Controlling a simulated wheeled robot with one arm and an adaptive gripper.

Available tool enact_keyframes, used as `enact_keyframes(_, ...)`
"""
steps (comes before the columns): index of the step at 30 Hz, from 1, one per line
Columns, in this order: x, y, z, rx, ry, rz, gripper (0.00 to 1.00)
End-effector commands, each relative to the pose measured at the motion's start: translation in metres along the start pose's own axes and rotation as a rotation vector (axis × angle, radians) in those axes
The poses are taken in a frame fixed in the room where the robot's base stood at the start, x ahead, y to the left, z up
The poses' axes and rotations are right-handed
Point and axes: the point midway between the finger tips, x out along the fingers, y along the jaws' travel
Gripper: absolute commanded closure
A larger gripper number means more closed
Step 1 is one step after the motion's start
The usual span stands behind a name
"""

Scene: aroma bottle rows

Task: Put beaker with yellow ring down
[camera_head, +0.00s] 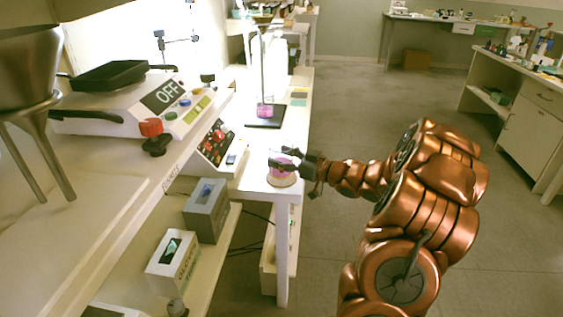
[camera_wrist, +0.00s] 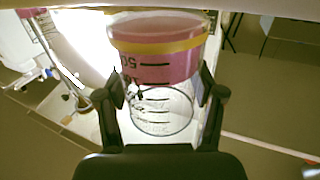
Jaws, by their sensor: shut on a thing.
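The beaker with the yellow ring (camera_wrist: 155,48) fills the middle of the wrist view. It is clear with dark volume marks, holds pink liquid, and has a yellow band near its rim. My gripper (camera_wrist: 160,100) is shut on it, one finger on each side. In the head view the beaker (camera_head: 282,178) is at the near end of the white bench (camera_head: 262,188), with my gripper (camera_head: 290,163) reaching it from the right. I cannot tell whether its base touches the bench top.
A stand on a dark base (camera_head: 264,123) with another pink vessel (camera_head: 265,110) is farther back on the bench. A control box with red buttons (camera_head: 216,145) is left of the beaker. The bench's right edge is close. Open floor (camera_head: 345,110) lies to the right.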

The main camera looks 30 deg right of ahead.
Motion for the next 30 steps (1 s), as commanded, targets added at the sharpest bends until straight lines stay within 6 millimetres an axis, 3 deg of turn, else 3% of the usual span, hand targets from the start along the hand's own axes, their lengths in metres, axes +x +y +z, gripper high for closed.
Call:
enact_keyframes(3, -0.0002, 0.0000, 0.0102, 0.000, 0.001, 0.000, 0.77)
enact_keyframes(14, -0.0003, 0.0000, 0.0132, 0.000, 0.001, 0.000, 0.77)
enact_keyframes(15, -0.0003, -0.0001, 0.0125, 0.000, 0.001, 0.000, 0.28)
enact_keyframes(21, -0.0002, -0.0001, 0.0124, 0.000, 0.001, -0.001, 0.08)
enact_keyframes(30, -0.0002, -0.0002, 0.0122, 0.000, 0.001, -0.001, 0.08)
